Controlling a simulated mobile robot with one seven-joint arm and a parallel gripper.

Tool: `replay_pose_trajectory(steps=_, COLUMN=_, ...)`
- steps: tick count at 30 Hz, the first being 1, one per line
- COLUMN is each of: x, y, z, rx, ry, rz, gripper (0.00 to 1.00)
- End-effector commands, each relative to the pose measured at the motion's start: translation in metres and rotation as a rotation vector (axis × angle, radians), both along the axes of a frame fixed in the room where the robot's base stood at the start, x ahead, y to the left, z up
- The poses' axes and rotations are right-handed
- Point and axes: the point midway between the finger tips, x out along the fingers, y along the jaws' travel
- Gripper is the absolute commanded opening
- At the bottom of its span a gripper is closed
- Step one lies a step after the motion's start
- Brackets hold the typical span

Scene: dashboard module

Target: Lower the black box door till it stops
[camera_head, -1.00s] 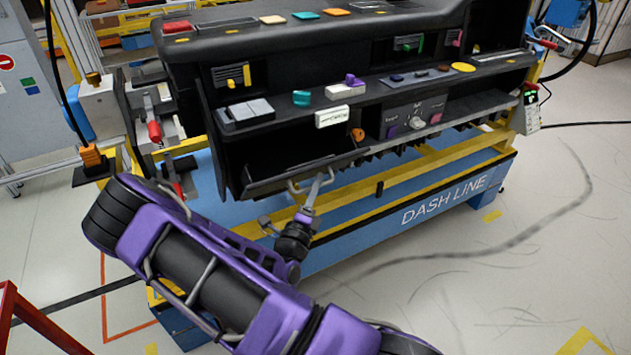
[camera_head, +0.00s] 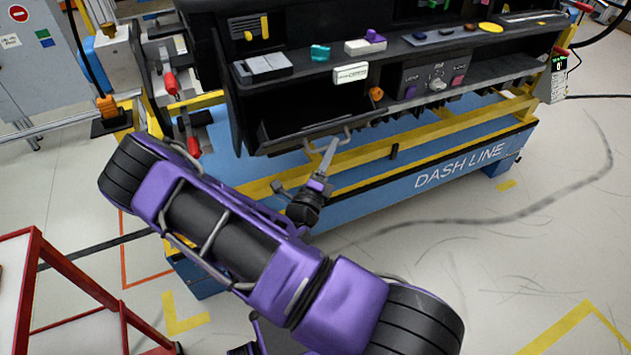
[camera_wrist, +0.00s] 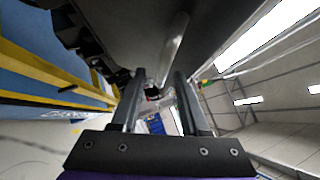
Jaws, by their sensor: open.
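The black box door (camera_head: 290,141) is the dark panel at the lower left of the dashboard. It is tilted outward, and the dark space behind it shows above its edge. A grey bar handle (camera_head: 312,146) runs along its front; it also shows in the wrist view (camera_wrist: 174,45). My gripper (camera_head: 332,146) is just below and in front of the handle, fingers pointing up. In the wrist view my gripper (camera_wrist: 160,80) has its fingers apart, with the bar lying beyond and between their tips. I cannot tell whether they touch it. The door's dark face fills the upper wrist view.
The blue and yellow DASH LINE stand (camera_head: 440,175) is under the dashboard, close to my gripper. Clamps with red handles (camera_head: 170,83) are at the left. A red-framed cart (camera_head: 35,250) stands at the lower left. The floor at the right is open.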

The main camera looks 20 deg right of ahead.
Motion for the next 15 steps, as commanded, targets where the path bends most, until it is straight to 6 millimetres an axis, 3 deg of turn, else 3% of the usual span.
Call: replay_pose_trajectory(steps=15, x=-0.081, y=0.083, z=-0.035, rx=-0.001, ry=0.004, rz=0.002, gripper=0.45)
